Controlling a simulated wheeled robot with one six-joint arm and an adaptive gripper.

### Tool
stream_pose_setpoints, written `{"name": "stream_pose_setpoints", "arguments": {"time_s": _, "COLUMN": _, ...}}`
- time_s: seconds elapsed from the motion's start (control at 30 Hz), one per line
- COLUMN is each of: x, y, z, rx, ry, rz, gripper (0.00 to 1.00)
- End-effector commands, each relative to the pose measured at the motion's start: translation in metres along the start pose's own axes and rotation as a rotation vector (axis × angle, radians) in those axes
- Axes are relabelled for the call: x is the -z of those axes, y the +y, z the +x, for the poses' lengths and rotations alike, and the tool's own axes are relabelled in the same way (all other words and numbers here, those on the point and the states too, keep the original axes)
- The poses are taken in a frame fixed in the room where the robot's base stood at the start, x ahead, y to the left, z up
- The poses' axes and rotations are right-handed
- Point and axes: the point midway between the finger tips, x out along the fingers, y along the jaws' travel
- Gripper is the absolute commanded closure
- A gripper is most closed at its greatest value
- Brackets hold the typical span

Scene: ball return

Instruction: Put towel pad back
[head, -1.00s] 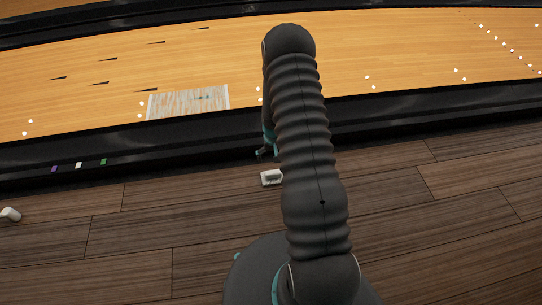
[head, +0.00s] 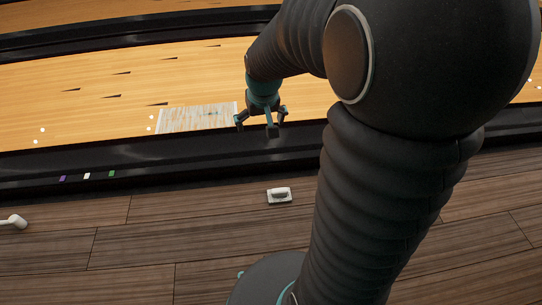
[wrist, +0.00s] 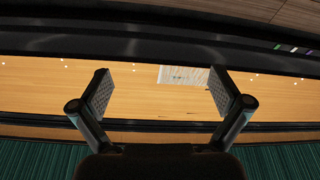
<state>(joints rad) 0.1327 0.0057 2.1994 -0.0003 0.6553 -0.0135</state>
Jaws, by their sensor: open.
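A small white block with a grey raised top (head: 279,195), perhaps the towel pad, lies on the wooden floor in front of the black lane edge. My gripper (head: 262,120) is open and empty, beyond that block and over the near side of the lane. In the wrist view, its two fingers (wrist: 162,95) stand wide apart with nothing between them. A pale streaked rectangle (head: 190,118) lies flat on the lane, left of my gripper. It also shows in the wrist view (wrist: 184,75), beyond the fingers. The white block is not in the wrist view.
A black ledge (head: 150,165) runs along the lane and carries purple, white and green markers (head: 87,176). A white rounded object (head: 15,222) lies on the floor at far left. The floor around the white block is clear. My arm hides much of the right side.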

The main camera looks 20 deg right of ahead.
Motion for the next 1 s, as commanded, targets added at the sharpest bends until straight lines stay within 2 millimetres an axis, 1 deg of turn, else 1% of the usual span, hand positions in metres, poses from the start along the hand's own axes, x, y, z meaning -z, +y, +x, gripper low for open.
{"name": "stream_pose_setpoints", "arguments": {"time_s": 0.03, "x": -0.009, "y": -0.005, "z": -0.020, "rx": 0.003, "ry": 0.022, "rz": -0.009, "gripper": 0.00}}
{"name": "stream_pose_setpoints", "arguments": {"time_s": 0.1, "x": -0.022, "y": -0.010, "z": -0.041, "rx": 0.007, "ry": 0.043, "rz": -0.021, "gripper": 0.00}}
{"name": "stream_pose_setpoints", "arguments": {"time_s": 0.17, "x": -0.035, "y": -0.014, "z": -0.058, "rx": 0.010, "ry": 0.061, "rz": -0.030, "gripper": 0.00}}
{"name": "stream_pose_setpoints", "arguments": {"time_s": 0.2, "x": -0.043, "y": -0.017, "z": -0.069, "rx": 0.012, "ry": 0.073, "rz": -0.036, "gripper": 0.00}}
{"name": "stream_pose_setpoints", "arguments": {"time_s": 0.27, "x": -0.057, "y": -0.020, "z": -0.084, "rx": 0.016, "ry": 0.090, "rz": -0.046, "gripper": 0.00}}
{"name": "stream_pose_setpoints", "arguments": {"time_s": 0.4, "x": -0.091, "y": -0.027, "z": -0.114, "rx": 0.026, "ry": 0.131, "rz": -0.067, "gripper": 0.00}}
{"name": "stream_pose_setpoints", "arguments": {"time_s": 0.5, "x": -0.116, "y": -0.030, "z": -0.130, "rx": 0.033, "ry": 0.159, "rz": -0.081, "gripper": 0.00}}
{"name": "stream_pose_setpoints", "arguments": {"time_s": 0.6, "x": -0.138, "y": -0.032, "z": -0.141, "rx": 0.040, "ry": 0.182, "rz": -0.093, "gripper": 0.00}}
{"name": "stream_pose_setpoints", "arguments": {"time_s": 0.73, "x": -0.158, "y": -0.033, "z": -0.149, "rx": 0.046, "ry": 0.202, "rz": -0.104, "gripper": 0.00}}
{"name": "stream_pose_setpoints", "arguments": {"time_s": 0.83, "x": -0.165, "y": -0.033, "z": -0.152, "rx": 0.048, "ry": 0.209, "rz": -0.108, "gripper": 0.00}}
{"name": "stream_pose_setpoints", "arguments": {"time_s": 1.0, "x": -0.168, "y": -0.034, "z": -0.152, "rx": 0.049, "ry": 0.210, "rz": -0.110, "gripper": 0.00}}
